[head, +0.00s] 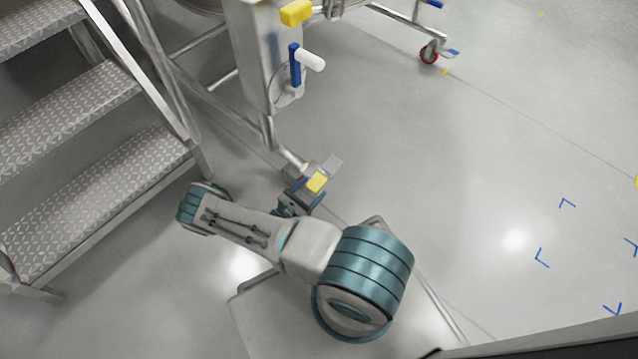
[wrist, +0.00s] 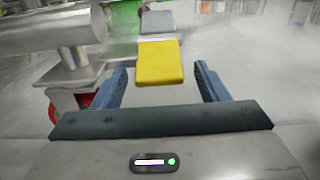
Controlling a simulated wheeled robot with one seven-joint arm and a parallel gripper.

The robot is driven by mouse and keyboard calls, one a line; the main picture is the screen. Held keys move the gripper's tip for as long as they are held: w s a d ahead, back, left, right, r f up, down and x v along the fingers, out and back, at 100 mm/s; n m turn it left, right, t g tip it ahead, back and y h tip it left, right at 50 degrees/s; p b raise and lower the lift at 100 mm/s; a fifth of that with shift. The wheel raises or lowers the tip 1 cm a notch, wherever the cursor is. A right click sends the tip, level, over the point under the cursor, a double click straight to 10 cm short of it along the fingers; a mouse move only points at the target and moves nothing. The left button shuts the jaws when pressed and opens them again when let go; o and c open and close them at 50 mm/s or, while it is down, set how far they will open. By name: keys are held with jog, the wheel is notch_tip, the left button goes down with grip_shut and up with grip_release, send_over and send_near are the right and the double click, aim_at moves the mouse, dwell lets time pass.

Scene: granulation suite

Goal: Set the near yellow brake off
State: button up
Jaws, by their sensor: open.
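The near yellow brake (head: 317,182) is a flat yellow pedal low on the near caster of the steel frame. In the wrist view the yellow pedal (wrist: 159,63) lies ahead, between and slightly beyond my finger tips, with a grey pedal (wrist: 157,22) behind it. My gripper (head: 308,190) is open, its two blue fingers on either side of the yellow pedal in the wrist view (wrist: 160,80). I cannot tell whether they touch it. A red caster wheel (wrist: 88,100) shows partly behind the left finger.
A steel leg (wrist: 75,40) stands close left of my gripper. Metal steps (head: 80,150) are at the left. A column with a blue and white handle (head: 296,65) rises above. Open floor lies right.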

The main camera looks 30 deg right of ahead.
aim_at(316, 184)
jog(key=shift+b+x, duration=0.4)
jog(key=shift+x, duration=1.85)
jog(key=shift+c, duration=0.4)
